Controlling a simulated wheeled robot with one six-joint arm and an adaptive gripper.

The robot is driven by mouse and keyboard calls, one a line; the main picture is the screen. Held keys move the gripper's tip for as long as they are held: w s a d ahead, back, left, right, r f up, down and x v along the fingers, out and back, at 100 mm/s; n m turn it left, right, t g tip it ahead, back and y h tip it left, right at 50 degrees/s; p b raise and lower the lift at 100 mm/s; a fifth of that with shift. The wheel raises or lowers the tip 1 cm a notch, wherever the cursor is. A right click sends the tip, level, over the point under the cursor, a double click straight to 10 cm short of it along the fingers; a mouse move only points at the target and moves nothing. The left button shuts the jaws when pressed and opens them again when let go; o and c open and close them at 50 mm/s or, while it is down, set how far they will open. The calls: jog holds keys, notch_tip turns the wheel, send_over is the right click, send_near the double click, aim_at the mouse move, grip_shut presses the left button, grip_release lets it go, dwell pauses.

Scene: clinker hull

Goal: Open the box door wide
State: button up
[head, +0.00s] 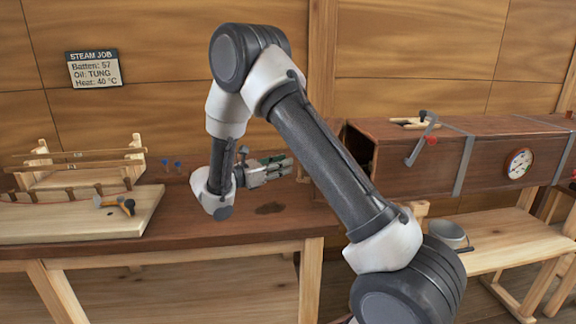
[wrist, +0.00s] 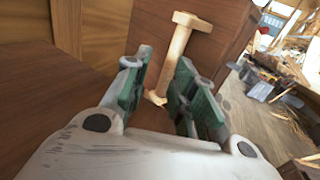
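The box (head: 470,150) is a long dark-wood case with grey metal straps and a round gauge, at the right in the head view. Its left end shows a dark opening (head: 361,150); my arm hides much of the door there. In the wrist view the door (wrist: 205,50) is a brown panel bearing a pale wooden handle (wrist: 177,50). My gripper (head: 288,164) points right, toward the door. In the wrist view my gripper (wrist: 162,95) is open, with the handle's lower end between its green-padded fingers. I cannot tell whether either finger touches it.
A workbench (head: 265,225) runs below my gripper, with a dark stain on top. At left are a pale board (head: 80,222), a wooden rack (head: 85,170) and an orange-handled tool (head: 118,206). A metal pot (head: 446,233) stands on a low bench (head: 510,245) under the box.

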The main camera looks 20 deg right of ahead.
jog(key=shift+w+a, duration=0.15)
jog(key=shift+a, duration=0.9)
